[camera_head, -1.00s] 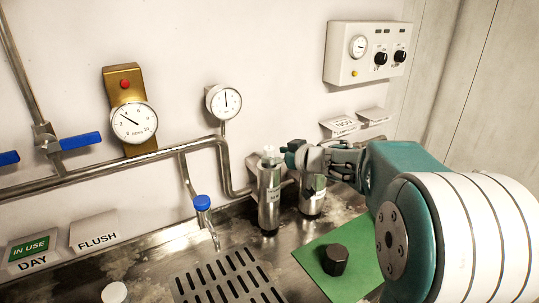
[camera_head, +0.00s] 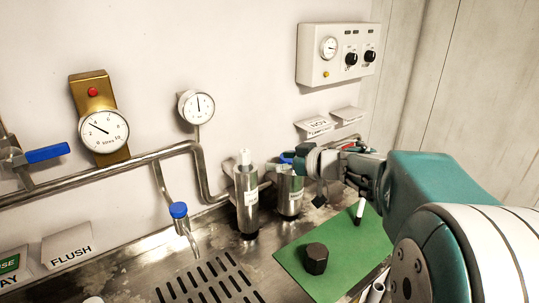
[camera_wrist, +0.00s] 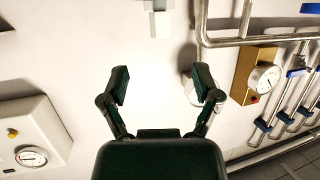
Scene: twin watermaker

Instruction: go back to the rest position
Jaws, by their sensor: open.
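My gripper (camera_head: 318,163) is at the end of my arm, which reaches in from the right in the head view. It is in front of the wall, overlapping the top right of the right steel canister (camera_head: 289,192); I cannot tell the gap between them. In the wrist view my gripper (camera_wrist: 162,84) has its two dark fingers spread apart with nothing between them. It faces the pale wall, and the right finger partly covers a round white gauge (camera_wrist: 191,90). No rest position marker shows.
A taller steel canister (camera_head: 247,200) stands left of the right one. A green mat (camera_head: 290,262) carries a dark knob (camera_head: 315,258) and a small white cylinder (camera_head: 360,209). A control box (camera_head: 312,70), a brass-backed gauge (camera_head: 104,130) and pipes line the wall.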

